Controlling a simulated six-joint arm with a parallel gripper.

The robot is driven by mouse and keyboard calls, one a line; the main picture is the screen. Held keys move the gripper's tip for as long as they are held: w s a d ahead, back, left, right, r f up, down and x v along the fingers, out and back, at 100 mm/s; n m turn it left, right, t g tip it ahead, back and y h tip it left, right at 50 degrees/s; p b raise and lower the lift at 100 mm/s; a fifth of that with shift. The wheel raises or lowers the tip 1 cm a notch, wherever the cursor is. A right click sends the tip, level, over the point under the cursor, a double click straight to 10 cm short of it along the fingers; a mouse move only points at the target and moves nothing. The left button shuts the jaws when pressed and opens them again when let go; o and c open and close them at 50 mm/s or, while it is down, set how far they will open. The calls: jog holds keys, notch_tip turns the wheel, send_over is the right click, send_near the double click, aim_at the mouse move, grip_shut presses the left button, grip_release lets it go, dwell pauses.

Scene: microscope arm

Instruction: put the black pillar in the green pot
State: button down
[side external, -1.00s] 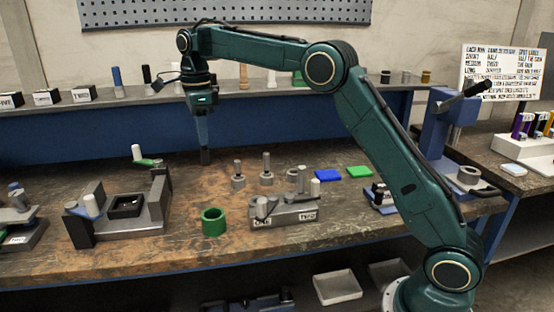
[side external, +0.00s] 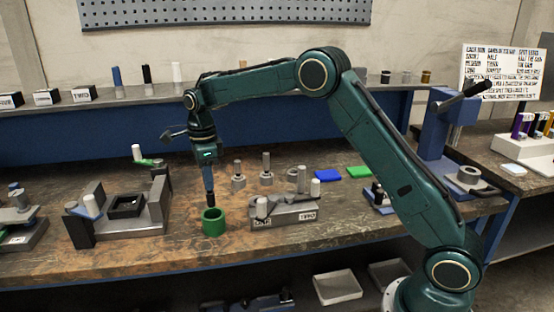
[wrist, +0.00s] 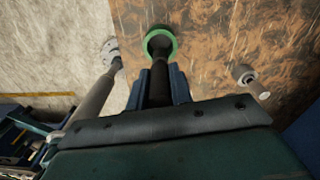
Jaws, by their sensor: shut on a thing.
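The green pot (side external: 214,225) is a short open ring standing on the workbench near its front edge. My gripper (side external: 209,190) is shut on the black pillar (side external: 211,201) and holds it upright, pointing down, with its lower end just above or at the pot's mouth. I cannot tell whether the tip is inside the rim. In the wrist view the black pillar (wrist: 160,85) sits between my blue fingers (wrist: 159,88) and its far end overlaps the opening of the green pot (wrist: 160,36). The fingers hide the pillar's upper part.
A grey fixture (side external: 285,214) with white pegs stands close to the right of the pot. A larger dark fixture (side external: 122,208) stands to the left. Grey posted weights (side external: 238,180) are behind. Blue (side external: 328,174) and green (side external: 358,172) pads lie further right.

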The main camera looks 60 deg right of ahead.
aim_at(209, 192)
jog(key=shift+f, duration=1.6)
jog(key=shift+f, duration=2.15)
jog(key=shift+f, duration=0.1)
jog(key=c, duration=1.3)
grip_release()
jog(key=shift+o, duration=0.2)
notch_tip(209, 192, up, 12)
jog(key=shift+r, duration=0.1)
